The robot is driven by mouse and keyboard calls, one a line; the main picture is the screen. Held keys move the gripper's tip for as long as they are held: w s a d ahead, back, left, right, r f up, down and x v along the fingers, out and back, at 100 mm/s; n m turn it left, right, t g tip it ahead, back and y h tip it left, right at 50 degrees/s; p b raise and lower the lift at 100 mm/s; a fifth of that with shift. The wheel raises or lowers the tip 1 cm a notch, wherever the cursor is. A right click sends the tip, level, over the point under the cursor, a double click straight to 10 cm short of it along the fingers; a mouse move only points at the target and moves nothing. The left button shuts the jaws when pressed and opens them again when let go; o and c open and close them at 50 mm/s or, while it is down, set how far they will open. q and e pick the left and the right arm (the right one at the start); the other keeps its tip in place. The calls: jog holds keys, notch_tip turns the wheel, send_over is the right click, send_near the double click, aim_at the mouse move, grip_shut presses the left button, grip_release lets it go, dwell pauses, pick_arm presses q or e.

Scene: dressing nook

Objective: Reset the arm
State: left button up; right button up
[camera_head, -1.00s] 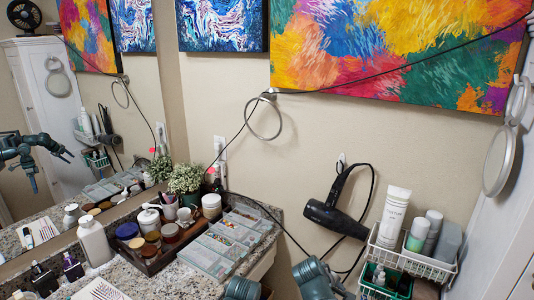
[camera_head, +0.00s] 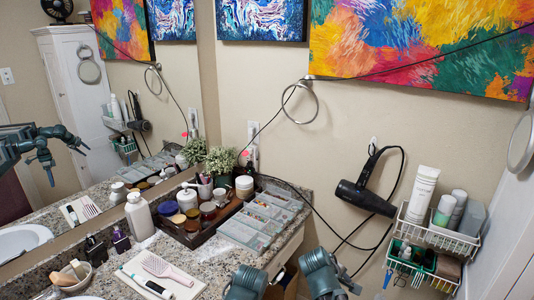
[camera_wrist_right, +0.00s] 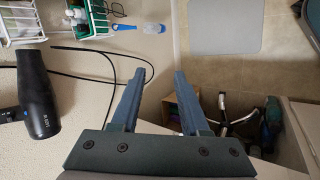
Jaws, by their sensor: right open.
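My right arm (camera_head: 325,276) shows at the bottom of the head view, right of the counter's end and below the hair dryer (camera_head: 364,196). In the right wrist view my right gripper (camera_wrist_right: 160,76) has its two blue-grey fingers apart with nothing between them. The hair dryer (camera_wrist_right: 37,92) lies to the left of the fingers there, apart from them. My left gripper cannot be made out directly. An arm reflection (camera_head: 45,145) shows in the mirror, and I cannot tell which arm it is.
A white wire basket (camera_head: 437,237) with bottles hangs right of the dryer. Black cords loop nearby. The granite counter (camera_head: 205,268) holds a dark wooden tray (camera_head: 190,238) of jars, a clear organiser (camera_head: 262,220), a white pump bottle (camera_head: 138,216) and a pink hairbrush (camera_head: 165,268).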

jog(key=s+a+r+m+g+y+p, duration=0.1)
jog(key=s+a+m+g+y+p, duration=0.1)
jog(key=s+a, duration=0.4)
jog(key=s+a+r+m+g+y+p, duration=0.2)
jog(key=s+a+p, duration=0.3)
jog(key=a, duration=0.5)
jog(key=shift+s+a+y, duration=0.15)
jog(key=shift+s+y, duration=0.15)
jog(key=shift+s, duration=0.75)
